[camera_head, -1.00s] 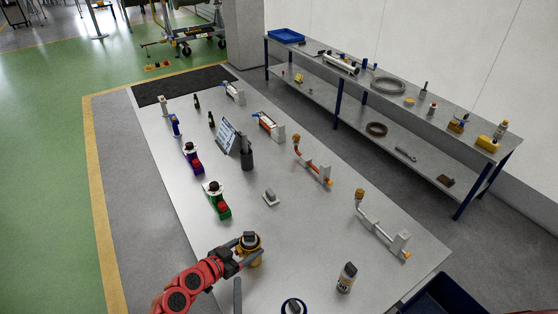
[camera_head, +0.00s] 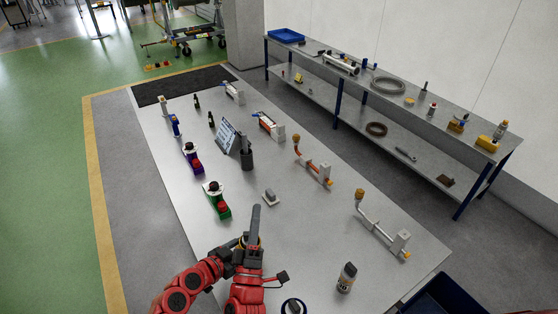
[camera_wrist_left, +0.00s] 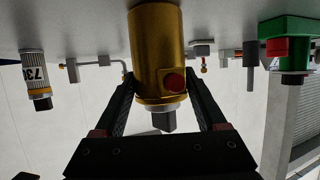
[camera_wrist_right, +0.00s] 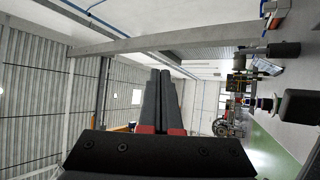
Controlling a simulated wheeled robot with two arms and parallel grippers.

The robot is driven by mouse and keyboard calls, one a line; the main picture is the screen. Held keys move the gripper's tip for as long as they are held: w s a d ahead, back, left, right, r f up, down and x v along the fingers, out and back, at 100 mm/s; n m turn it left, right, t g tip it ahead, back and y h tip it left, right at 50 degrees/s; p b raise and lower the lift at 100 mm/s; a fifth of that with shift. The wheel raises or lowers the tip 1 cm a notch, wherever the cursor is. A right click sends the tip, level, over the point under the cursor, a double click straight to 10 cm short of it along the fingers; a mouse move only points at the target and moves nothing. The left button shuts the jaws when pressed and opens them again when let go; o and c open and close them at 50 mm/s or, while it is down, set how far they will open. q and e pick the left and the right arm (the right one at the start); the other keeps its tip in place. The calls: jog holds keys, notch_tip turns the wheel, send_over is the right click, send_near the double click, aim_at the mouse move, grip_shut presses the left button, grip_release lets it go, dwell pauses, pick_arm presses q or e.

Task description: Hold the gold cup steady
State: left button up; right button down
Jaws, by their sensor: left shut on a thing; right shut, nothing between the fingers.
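The gold cup (camera_wrist_left: 157,45) fills the middle of the left wrist view, which looks upside down. It has a red round button (camera_wrist_left: 174,82) on its side and a dark square knob (camera_wrist_left: 163,121) on its top. My left gripper (camera_wrist_left: 163,95) is shut on it, with one finger on each side. In the head view my left gripper (camera_head: 238,248) is at the front left of the table, and the cup is mostly hidden behind my right gripper. My right gripper (camera_head: 255,215) is shut and empty, its fingers together in the right wrist view (camera_wrist_right: 161,95).
A green stand with a red button (camera_head: 218,203), a small grey block (camera_head: 270,197) and a labelled bottle (camera_head: 346,278) stand around on the table. Pipe assemblies (camera_head: 380,228) line its right side. A round dark item (camera_head: 293,306) sits at the front edge. The table between them is clear.

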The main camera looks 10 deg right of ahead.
pick_arm(q)
jog(key=shift+f, duration=0.1)
pick_arm(e)
jog(key=w+d+r+n+t, duration=0.1)
jog(key=w+d+r, duration=0.6)
jog(key=w+r, duration=0.1)
jog(key=shift+w+d+r, duration=0.15)
jog(key=shift+w+r, duration=0.2)
jog(key=shift+w, duration=0.25)
pick_arm(q)
jog(key=o, duration=1.2)
jog(key=shift+c, duration=0.2)
jog(key=o, duration=0.4)
jog(key=shift+w, duration=0.1)
pick_arm(e)
jog(key=shift+w, duration=0.1)
pick_arm(q)
jog(key=shift+a, duration=0.1)
